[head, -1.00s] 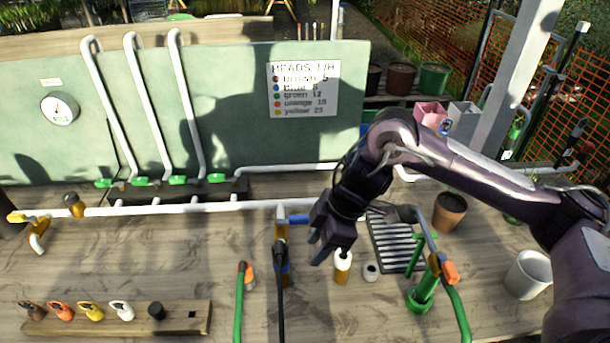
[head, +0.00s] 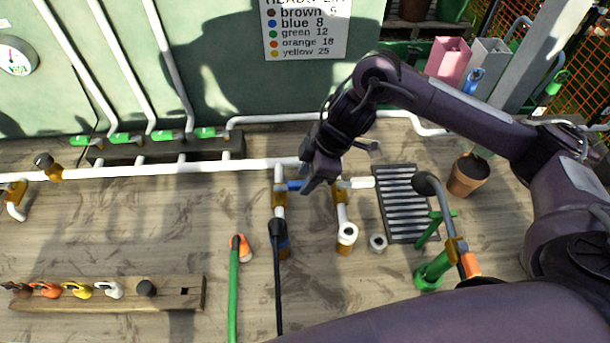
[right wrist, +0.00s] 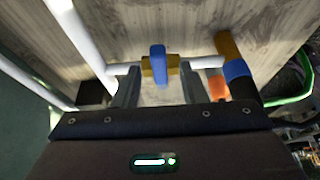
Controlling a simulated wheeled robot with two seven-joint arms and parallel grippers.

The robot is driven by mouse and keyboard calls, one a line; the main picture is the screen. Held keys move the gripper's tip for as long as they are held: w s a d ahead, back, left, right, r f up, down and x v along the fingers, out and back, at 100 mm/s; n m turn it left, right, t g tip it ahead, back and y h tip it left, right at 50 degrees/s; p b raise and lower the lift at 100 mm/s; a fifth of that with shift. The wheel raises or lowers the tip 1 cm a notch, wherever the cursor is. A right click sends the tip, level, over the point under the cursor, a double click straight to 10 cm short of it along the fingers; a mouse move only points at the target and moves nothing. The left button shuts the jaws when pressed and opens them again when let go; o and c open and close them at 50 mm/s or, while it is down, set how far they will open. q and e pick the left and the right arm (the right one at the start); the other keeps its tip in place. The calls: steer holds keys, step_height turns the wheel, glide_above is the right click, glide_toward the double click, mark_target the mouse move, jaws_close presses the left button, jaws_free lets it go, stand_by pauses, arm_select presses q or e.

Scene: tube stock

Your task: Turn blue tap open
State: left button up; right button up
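The blue tap (head: 295,186) is a small blue lever on a brass valve, set in a short white branch pipe below the long white pipe. In the right wrist view the blue lever (right wrist: 157,60) lies crosswise to its pipe. My right gripper (head: 311,184) is right beside the lever in the head view and partly covers its right end. In the right wrist view my right gripper (right wrist: 158,88) is open, with the lever between its two fingers in the picture, near their tips. I cannot tell whether they touch it. My left gripper is not in view.
A black hose (head: 277,285) with a blue collar hangs from the same branch. Another brass valve (head: 339,193) with a white outlet is just right. A rack of coloured handles (head: 180,293) lies front left.

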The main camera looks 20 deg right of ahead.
steer(key=shift+w+a+f, duration=0.1)
steer(key=shift+a+f, duration=0.1)
steer(key=shift+f, duration=0.45)
jaws_close()
